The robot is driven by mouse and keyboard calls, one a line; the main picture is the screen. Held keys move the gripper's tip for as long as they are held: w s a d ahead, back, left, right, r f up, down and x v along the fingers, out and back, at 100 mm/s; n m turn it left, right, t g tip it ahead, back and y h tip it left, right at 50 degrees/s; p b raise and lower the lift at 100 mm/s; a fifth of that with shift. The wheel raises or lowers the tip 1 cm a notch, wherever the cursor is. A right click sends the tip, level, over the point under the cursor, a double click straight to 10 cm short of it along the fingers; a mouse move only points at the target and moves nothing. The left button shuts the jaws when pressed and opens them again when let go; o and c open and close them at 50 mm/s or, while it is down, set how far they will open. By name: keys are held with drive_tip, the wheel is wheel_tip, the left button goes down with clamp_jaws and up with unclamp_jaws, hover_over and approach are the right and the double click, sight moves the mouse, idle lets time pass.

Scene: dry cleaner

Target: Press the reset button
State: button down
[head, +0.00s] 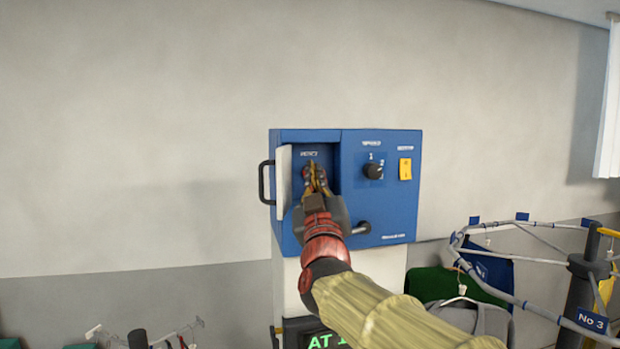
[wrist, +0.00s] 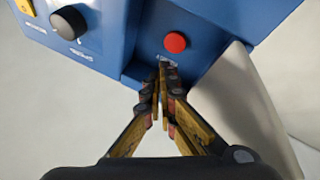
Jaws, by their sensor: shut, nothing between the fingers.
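The red reset button (wrist: 175,42) is a round button on the blue panel, seen in the wrist view just beyond my fingertips. My gripper (wrist: 162,68) is shut and empty, with its tips at the lettering beside the button. The tips look apart from the button, but the depth is hard to tell. In the head view my gripper (head: 315,172) reaches into the open recess of the blue control box (head: 390,215) below the label, and it hides the button there.
The white-sided door (head: 284,175) with a black handle (head: 263,183) stands open left of my gripper. A garment conveyor rail (head: 505,290) stands at lower right.

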drive_tip(key=shift+s+d, duration=0.25)
drive_tip(key=shift+s, duration=0.6)
